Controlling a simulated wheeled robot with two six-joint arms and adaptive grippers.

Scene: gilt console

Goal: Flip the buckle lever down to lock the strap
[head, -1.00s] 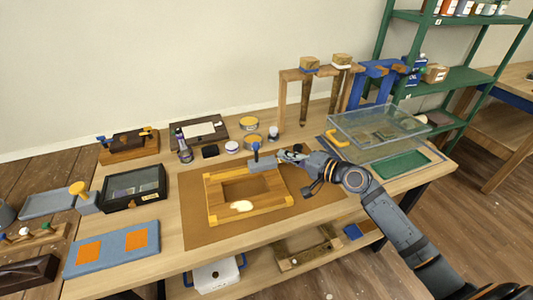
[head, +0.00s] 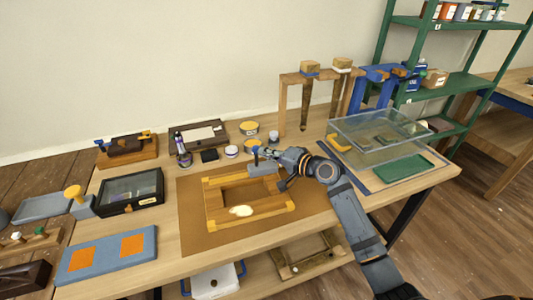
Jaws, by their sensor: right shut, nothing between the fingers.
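A wooden frame (head: 217,222) with yellow corner pieces lies on a brown mat (head: 195,240) on the workbench. A grey buckle block (head: 262,169) sits at its far edge, towards the right. A small blue lever (head: 256,155) stands up from the block, roughly upright. My right gripper (head: 270,154) is shut and empty, just right of the lever and above the block. I cannot tell whether its fingertips touch the lever. The strap is too small to make out clearly. My left gripper is out of view.
A clear-lidded case (head: 375,135) stands right of my right arm, and wooden clamp posts (head: 305,100) stand behind. Tins (head: 249,129) and jars line the back. A dark glass-topped box (head: 131,191) and a blue tray with orange squares (head: 107,255) are at left.

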